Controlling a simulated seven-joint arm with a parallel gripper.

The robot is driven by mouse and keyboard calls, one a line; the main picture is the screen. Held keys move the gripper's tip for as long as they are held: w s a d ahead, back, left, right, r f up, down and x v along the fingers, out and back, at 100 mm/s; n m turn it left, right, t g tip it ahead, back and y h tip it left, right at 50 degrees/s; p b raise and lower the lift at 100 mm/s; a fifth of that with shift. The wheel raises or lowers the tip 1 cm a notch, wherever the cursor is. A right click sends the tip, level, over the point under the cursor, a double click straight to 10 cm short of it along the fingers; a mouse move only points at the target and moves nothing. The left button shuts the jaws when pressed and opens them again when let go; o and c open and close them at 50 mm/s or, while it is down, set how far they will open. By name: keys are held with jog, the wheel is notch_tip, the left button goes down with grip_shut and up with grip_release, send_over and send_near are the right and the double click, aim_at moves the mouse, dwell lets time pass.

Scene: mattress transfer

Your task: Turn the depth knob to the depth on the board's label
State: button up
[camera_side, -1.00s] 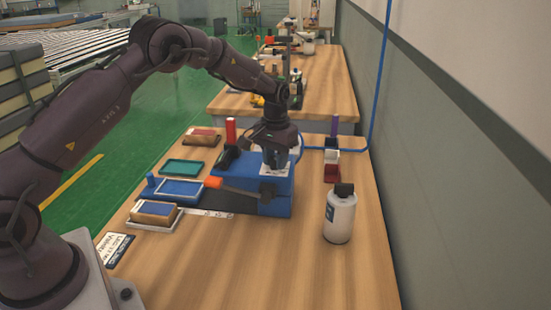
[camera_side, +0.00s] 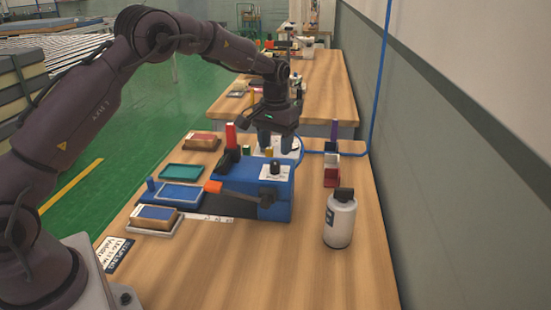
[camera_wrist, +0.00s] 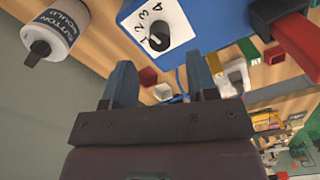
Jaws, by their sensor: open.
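The black depth knob (camera_side: 276,168) stands on a white dial plate on top of the blue machine (camera_side: 240,180). In the wrist view the knob (camera_wrist: 160,37) has numbers 1 to 4 beside it; which one it points at I cannot tell. My gripper (camera_side: 276,142) is open and empty, above and behind the knob and apart from it. Its two fingers also show in the wrist view (camera_wrist: 163,82). A brown board (camera_side: 151,222) with a blue top lies in a white tray at the machine's left. A printed card (camera_side: 118,253) lies at the table's left edge; its text is too small to read.
A white bottle (camera_side: 340,218) stands right of the machine. Blue and green pads (camera_side: 185,171) lie at left, with an orange-tipped lever (camera_side: 213,187) near them. Red and white blocks (camera_side: 331,172) stand at back right.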

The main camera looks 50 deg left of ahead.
aim_at(275, 162)
notch_tip(275, 162, up, 7)
jog(key=shift+r, duration=0.2)
dwell(0.4)
